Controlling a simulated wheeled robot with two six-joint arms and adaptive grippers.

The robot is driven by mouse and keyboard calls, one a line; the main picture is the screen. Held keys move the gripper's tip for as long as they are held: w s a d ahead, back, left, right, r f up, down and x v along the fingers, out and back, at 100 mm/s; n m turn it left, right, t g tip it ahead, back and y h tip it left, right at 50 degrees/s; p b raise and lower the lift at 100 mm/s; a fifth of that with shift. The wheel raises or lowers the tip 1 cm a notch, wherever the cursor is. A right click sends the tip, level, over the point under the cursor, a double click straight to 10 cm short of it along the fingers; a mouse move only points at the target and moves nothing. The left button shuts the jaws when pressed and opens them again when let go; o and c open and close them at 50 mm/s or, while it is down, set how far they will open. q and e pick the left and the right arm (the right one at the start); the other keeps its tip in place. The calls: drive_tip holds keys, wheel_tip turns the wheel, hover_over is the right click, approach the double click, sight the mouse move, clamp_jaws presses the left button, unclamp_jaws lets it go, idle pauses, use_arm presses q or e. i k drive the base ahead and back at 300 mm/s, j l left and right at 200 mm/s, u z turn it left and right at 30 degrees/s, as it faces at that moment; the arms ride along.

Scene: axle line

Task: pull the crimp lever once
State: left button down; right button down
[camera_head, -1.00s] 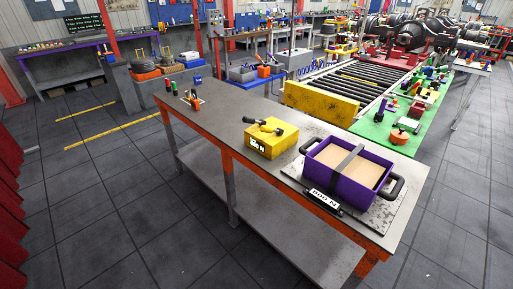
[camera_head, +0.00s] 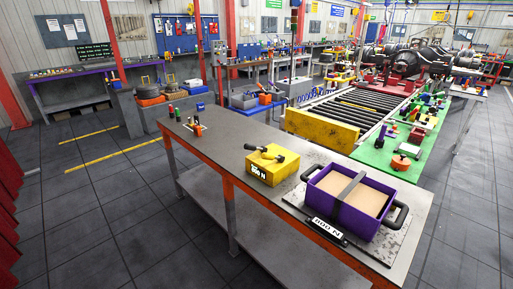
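I cannot tell for sure which thing is the crimp lever. A yellow block (camera_head: 262,173) with a dark handle (camera_head: 267,154) on top and a force label on its front stands on the grey-topped bench (camera_head: 225,140). A small orange-and-black upright piece (camera_head: 197,130) stands at the bench's far left end; it is too small to read clearly. Neither of my grippers is in view.
A purple crate (camera_head: 332,211) with black side handles and a strap sits on a plate at the bench's near right. A green table (camera_head: 377,158) with several small parts and a roller conveyor (camera_head: 347,107) lie beyond. Open floor (camera_head: 95,215) lies left.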

sight(251, 146)
drive_tip(key=z, duration=0.65)
drive_tip(key=i+j+z, duration=0.3)
drive_tip(key=j+z, duration=0.3)
drive_tip(key=i+j+z, duration=0.15)
drive_tip(key=j+z, duration=0.15)
drive_tip(key=j, duration=0.15)
drive_tip(key=j+z, duration=0.3)
drive_tip(key=i+j, duration=0.1)
drive_tip(key=j, duration=0.65)
drive_tip(key=i+j+z, duration=0.1)
drive_tip(key=j, duration=0.65)
